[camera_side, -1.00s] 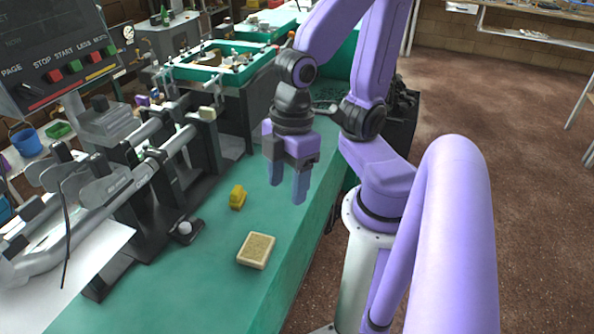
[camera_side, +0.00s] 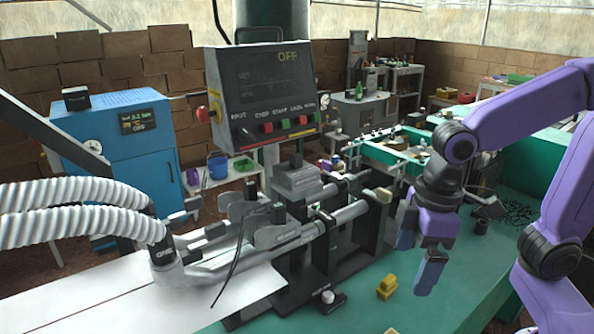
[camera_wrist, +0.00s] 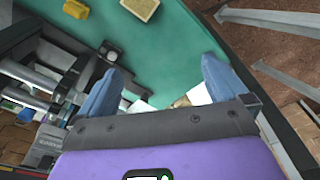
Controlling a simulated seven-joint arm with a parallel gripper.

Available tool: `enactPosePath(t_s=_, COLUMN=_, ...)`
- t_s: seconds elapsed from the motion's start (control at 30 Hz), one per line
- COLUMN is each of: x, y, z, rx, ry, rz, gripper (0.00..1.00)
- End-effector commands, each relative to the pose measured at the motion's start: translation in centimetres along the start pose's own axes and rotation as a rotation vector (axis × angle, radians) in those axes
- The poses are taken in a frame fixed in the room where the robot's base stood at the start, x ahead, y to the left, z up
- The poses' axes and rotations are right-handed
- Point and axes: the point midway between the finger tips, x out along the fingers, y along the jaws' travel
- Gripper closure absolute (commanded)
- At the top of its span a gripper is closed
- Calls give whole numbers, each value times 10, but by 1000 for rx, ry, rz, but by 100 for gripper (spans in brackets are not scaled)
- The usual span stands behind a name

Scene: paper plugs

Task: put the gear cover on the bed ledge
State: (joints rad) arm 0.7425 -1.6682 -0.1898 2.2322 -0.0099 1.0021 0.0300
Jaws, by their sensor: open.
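My gripper (camera_side: 416,262) is open and empty, pointing down above the green bench top. Its two blue fingers also show spread apart in the wrist view (camera_wrist: 158,85). I cannot tell for sure which thing is the gear cover. A small yellow piece (camera_side: 386,288) lies on the bench in front of my gripper, apart from it; it shows at the top left of the wrist view (camera_wrist: 76,9). A tan rectangular block (camera_wrist: 143,8) lies beside it, mostly cut off at the bottom of the side view. I cannot single out the bed ledge; the green bench top (camera_side: 450,270) is bare around the yellow piece.
A machine with grey bars (camera_side: 310,232) and dark uprights stands left of my gripper. A control panel (camera_side: 268,95) rises behind it. A small black fixture with a white knob (camera_side: 328,297) sits by the machine's foot. Bench room is free around the yellow piece.

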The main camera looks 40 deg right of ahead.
Motion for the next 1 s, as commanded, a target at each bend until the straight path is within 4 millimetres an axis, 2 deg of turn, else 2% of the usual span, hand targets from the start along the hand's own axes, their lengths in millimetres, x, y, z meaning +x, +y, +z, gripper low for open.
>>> enactPosePath(t_s=0.03, x=-8, y=10, z=-20, rx=44, ry=15, rz=6, gripper=0)
enactPosePath(t_s=0.2, x=-32, y=47, z=-74, rx=178, ry=59, rz=28, gripper=0)
enactPosePath(t_s=0.5, x=-74, y=127, z=-146, rx=420, ry=135, rz=79, gripper=0)
enactPosePath(t_s=0.6, x=-88, y=156, z=-163, rx=501, ry=160, rz=99, gripper=0)
enactPosePath(t_s=0.8, x=-117, y=216, z=-184, rx=662, ry=209, rz=143, gripper=0)
enactPosePath(t_s=1.0, x=-141, y=266, z=-187, rx=801, ry=250, rz=188, gripper=0)
